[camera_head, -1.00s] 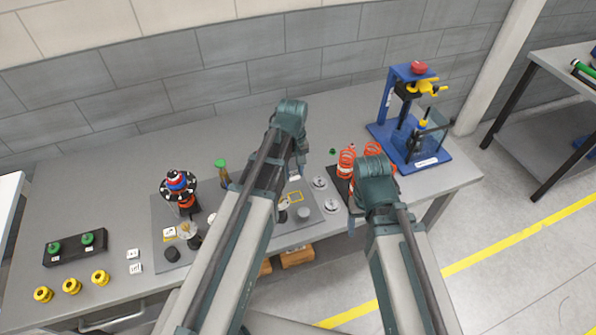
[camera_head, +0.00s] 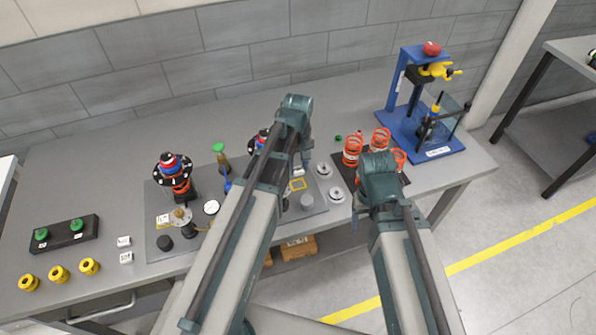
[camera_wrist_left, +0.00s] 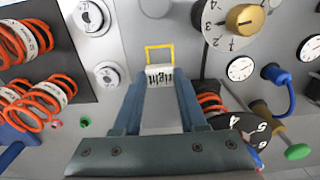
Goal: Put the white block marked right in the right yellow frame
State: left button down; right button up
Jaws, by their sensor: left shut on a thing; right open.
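My left gripper (camera_wrist_left: 160,88) is shut on the white block marked right (camera_wrist_left: 160,76), whose lettering faces the left wrist camera. The right yellow frame (camera_wrist_left: 159,50) is an open square outline on the grey plate, just beyond the block in the left wrist view. The block partly covers the frame's near edge; I cannot tell its height above the plate. In the head view, the right yellow frame (camera_head: 298,185) lies beside my left arm, with the left gripper (camera_head: 303,168) just behind it. My right gripper (camera_head: 357,214) is mostly hidden by its arm.
Red springs (camera_head: 352,150) stand on a black mat right of the frame. Round dials (camera_wrist_left: 108,74) and a gauge with a gold knob (camera_wrist_left: 243,19) flank the frame. Two small white blocks (camera_head: 124,241) lie at the left. A blue press (camera_head: 420,130) stands at the right.

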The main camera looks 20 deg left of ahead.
aim_at(298, 169)
pick_arm(q)
jog(key=shift+f, duration=0.15)
jog(key=shift+f+b, duration=1.85)
jog(key=shift+f+b, duration=0.85)
jog(key=shift+b, duration=0.05)
jog(key=shift+f+b, duration=0.3)
dwell(0.4)
jog(key=shift+c, duration=1.9)
grip_release()
jog(key=shift+r, duration=0.1)
